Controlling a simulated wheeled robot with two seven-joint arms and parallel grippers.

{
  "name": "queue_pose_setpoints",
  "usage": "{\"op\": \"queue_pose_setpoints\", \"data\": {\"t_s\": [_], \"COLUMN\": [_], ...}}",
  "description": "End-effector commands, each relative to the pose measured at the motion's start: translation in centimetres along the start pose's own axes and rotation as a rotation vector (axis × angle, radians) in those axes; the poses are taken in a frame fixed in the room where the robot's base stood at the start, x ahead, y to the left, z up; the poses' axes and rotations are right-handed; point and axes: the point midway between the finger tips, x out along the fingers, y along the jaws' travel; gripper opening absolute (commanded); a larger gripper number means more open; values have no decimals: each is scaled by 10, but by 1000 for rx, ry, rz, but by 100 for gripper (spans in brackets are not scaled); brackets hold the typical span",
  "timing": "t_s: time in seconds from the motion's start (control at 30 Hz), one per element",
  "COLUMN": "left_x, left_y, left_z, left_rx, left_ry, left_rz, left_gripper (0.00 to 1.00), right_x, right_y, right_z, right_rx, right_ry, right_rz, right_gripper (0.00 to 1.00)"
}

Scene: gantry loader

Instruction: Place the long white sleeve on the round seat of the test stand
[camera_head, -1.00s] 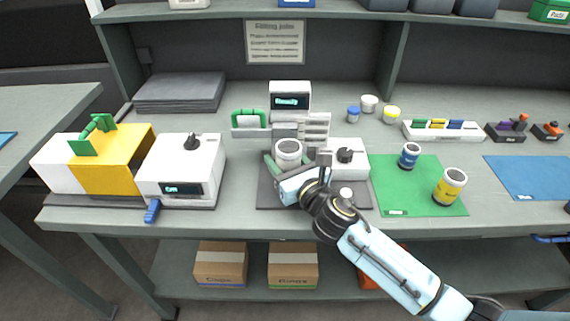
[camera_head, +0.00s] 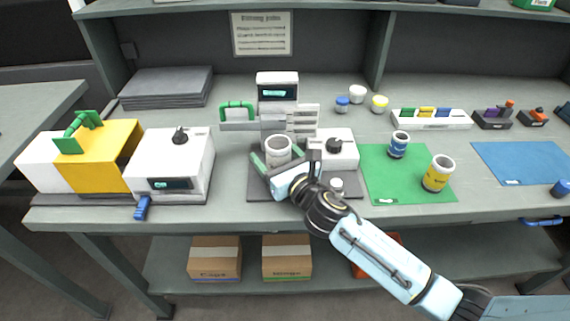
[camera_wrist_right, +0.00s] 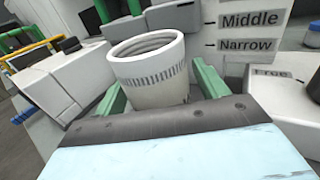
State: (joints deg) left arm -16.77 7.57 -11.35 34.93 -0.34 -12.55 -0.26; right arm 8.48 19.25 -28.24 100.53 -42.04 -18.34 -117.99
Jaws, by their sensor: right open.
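The white sleeve (camera_head: 278,150) stands upright at the front of the test stand (camera_head: 290,122); it also shows in the right wrist view (camera_wrist_right: 150,72). My right gripper (camera_wrist_right: 160,88) is open, with one green finger on each side of the sleeve and a visible gap at the right finger. In the head view, my right gripper (camera_head: 268,160) reaches in at the stand from the front right. The round seat is hidden, so I cannot see how the sleeve's lower end rests on it. My left gripper is not in view.
A white box with a knob (camera_head: 334,152) stands close right of the sleeve. A green mat (camera_head: 385,180) holds a blue-labelled jar (camera_head: 398,144) and a yellow-labelled jar (camera_head: 438,173). A white and yellow machine (camera_head: 105,155) stands left. The stand's label plates (camera_wrist_right: 250,20) rise behind the sleeve.

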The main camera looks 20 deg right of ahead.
Motion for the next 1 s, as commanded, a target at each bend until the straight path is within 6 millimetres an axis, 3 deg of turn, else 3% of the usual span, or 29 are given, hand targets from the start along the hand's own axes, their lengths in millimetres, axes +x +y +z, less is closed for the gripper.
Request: {"op": "queue_pose_setpoints", "data": {"t_s": [0.4,0.6,1.0], "left_x": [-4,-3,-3], "left_y": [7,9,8], "left_z": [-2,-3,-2], "left_rx": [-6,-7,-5], "left_ry": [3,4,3], "left_rz": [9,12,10], "left_gripper": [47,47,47], "right_x": [-77,-106,-120], "right_y": [0,0,0], "right_z": [-1,-1,1], "right_rx": [0,0,-1], "right_ry": [2,1,-1], "right_rz": [0,0,0], "right_gripper": [72,72,72]}}
